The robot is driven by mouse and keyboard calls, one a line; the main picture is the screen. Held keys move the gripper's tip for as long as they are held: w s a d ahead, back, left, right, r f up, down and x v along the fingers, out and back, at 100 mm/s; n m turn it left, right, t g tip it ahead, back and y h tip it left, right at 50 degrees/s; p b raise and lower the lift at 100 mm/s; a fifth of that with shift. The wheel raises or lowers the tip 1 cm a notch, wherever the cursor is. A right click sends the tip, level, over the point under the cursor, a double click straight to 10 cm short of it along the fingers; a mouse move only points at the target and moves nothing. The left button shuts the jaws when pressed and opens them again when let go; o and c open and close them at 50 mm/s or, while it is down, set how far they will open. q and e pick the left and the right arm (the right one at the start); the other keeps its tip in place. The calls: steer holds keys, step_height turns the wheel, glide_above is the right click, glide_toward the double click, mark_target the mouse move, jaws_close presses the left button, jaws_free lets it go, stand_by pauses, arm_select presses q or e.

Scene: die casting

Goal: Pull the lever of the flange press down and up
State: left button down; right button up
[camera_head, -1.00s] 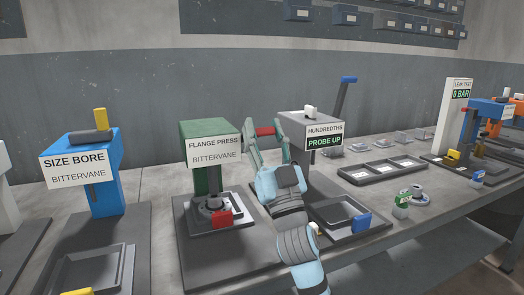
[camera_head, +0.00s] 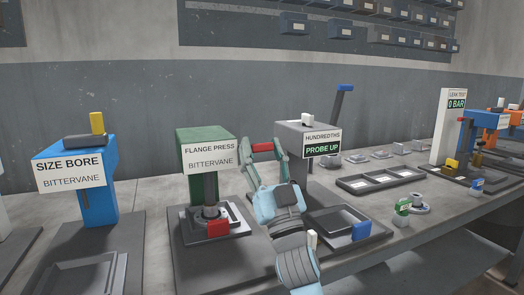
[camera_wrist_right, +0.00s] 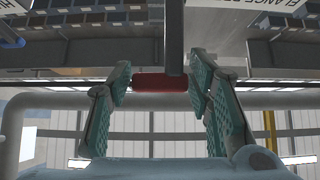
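The flange press (camera_head: 207,165) is a green column with a white "FLANGE PRESS BITTERVANE" sign, left of centre in the head view. Its lever ends in a red handle (camera_head: 263,147) right of the sign. My right gripper (camera_head: 263,149) has one finger at each end of this handle. In the right wrist view the red handle (camera_wrist_right: 160,82) spans between the teal fingertips (camera_wrist_right: 160,84), which appear to touch its ends. A dark lever arm passes down behind the handle. A grey ram stands over a round part (camera_head: 210,213) on the press base. My left gripper is out of view.
The blue size bore stand (camera_head: 98,200) is at the left. The hundredths gauge (camera_head: 305,135), reading "PROBE UP", stands close behind and right of my right gripper. A tray with a blue block (camera_head: 362,231) lies right of my arm. A three-pocket tray (camera_head: 381,180) is farther right.

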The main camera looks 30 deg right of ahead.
steer(key=shift+o, duration=0.9)
steer(key=shift+r, duration=0.1)
steer(key=d+v, duration=0.1)
steer(key=v, duration=1.1)
steer(key=shift+a, duration=0.5)
